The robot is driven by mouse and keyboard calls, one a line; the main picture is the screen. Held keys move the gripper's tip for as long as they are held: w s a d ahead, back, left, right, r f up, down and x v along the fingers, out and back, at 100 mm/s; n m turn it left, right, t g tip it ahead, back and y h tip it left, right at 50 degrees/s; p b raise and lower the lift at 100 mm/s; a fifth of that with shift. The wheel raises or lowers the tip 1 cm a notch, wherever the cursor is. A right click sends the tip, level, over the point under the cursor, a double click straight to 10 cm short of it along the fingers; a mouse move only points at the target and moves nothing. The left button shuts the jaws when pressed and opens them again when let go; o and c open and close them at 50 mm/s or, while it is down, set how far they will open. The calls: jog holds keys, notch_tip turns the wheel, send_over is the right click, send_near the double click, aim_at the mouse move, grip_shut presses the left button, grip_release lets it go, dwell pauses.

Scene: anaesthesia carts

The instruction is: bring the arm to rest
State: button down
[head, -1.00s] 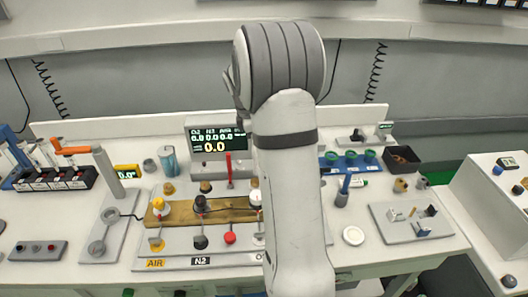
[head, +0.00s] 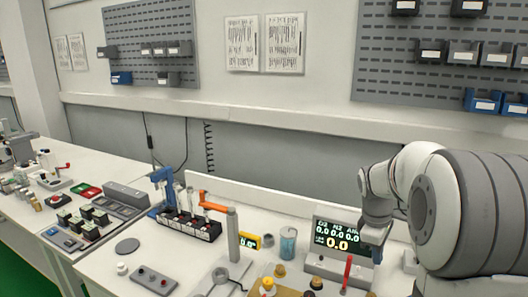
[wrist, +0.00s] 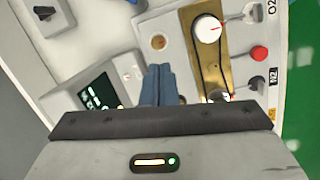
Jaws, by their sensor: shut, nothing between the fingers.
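My arm (head: 420,205) reaches in from the right edge of the head view, bent, with its grey-banded joint large and close. My gripper (head: 374,252) hangs at its end, with blue fingers in front of the right part of the grey display unit (head: 328,258). In the wrist view my gripper (wrist: 159,68) has its two blue fingers together, with nothing held. It is above the pale panel beside the brass manifold (wrist: 204,45). Whether the fingertips touch anything cannot be told.
The display reads 0.0. A red upright lever (head: 347,272), a blue-grey can (head: 288,243) and an orange-handled post (head: 233,235) stand nearby. A rack of syringes (head: 188,224) is further left. Pegboard bins (head: 430,50) hang on the back wall.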

jog(key=s+a+r+m+t+y, duration=0.1)
jog(key=s+a+m, duration=0.4)
jog(key=s+a, duration=0.2)
jog(key=s+a+r+m+t+y, duration=0.1)
jog(key=s+a+m, duration=0.4)
jog(key=s, duration=0.7)
jog(key=shift+s+a+t, duration=0.3)
jog(key=shift+a+t, duration=0.3)
jog(key=shift+a, duration=0.65)
